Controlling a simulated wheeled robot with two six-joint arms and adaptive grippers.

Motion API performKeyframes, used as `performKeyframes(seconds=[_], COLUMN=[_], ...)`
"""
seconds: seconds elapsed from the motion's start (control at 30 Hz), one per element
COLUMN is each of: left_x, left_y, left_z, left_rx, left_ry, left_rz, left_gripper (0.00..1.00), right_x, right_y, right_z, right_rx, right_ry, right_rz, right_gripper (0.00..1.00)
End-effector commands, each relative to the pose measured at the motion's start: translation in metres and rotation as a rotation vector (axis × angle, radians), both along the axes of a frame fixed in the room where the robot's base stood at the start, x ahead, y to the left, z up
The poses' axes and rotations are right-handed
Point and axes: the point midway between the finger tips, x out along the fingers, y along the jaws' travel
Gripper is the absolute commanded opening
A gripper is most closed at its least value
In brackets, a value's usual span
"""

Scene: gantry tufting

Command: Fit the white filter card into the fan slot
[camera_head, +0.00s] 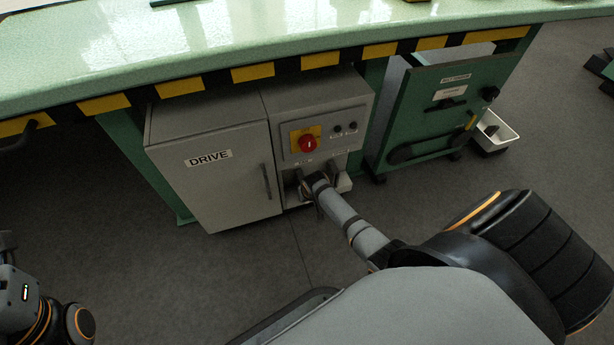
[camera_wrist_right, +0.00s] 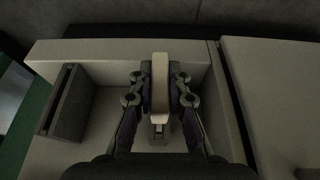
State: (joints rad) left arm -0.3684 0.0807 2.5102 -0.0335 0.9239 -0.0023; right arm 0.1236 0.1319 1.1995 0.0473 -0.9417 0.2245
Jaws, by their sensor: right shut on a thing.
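My right gripper (camera_head: 316,187) is at the lower recess of the grey drive cabinet (camera_head: 215,195), below the red switch. In the right wrist view its fingers (camera_wrist_right: 160,95) are shut on a narrow pale piece, seen nearly edge-on, which looks like the white filter card (camera_wrist_right: 160,70). In that view a dark grey block with a narrow slot-like dark line along its top (camera_wrist_right: 72,105) stands to the left, apart from the card. I cannot tell for sure that this is the fan slot. The fingers hide part of the card. My left gripper does not show; only part of that arm does.
The green bench top (camera_head: 230,45) with a yellow-black edge overhangs the cabinet. A red rotary switch (camera_head: 308,143) sits just above the gripper. A green unit (camera_head: 430,115) and a white tray (camera_head: 495,131) stand to the right. The floor in front is clear.

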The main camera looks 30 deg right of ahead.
Motion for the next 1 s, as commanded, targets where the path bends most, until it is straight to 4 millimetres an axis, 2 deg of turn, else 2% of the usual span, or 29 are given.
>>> performKeyframes(seconds=[0.03, 0.07, 0.23, 0.53, 0.63, 0.77, 1.0], left_x=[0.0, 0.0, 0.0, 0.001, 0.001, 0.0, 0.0], left_y=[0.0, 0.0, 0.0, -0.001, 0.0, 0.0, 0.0], left_z=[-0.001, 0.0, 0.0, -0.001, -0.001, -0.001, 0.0], left_rx=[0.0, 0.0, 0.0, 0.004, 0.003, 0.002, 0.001], left_ry=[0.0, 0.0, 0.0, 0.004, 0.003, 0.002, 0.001], left_rz=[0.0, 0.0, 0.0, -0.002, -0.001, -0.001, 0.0], left_gripper=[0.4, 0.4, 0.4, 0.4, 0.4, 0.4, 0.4], right_x=[0.002, 0.001, 0.001, 0.0, -0.002, -0.01, -0.03], right_y=[0.0, 0.0, 0.0, 0.0, 0.0, 0.002, 0.007], right_z=[0.0, 0.0, 0.0, 0.001, 0.007, 0.027, 0.077], right_rx=[0.0, 0.0, 0.0, 0.0, 0.0, -0.001, -0.002], right_ry=[-0.001, -0.001, -0.001, -0.001, -0.002, -0.005, -0.004], right_rz=[0.0, 0.0, 0.0, 0.0, 0.0, 0.002, 0.001], right_gripper=[0.0, 0.2, 0.42, 0.42, 0.42, 0.42, 0.42])
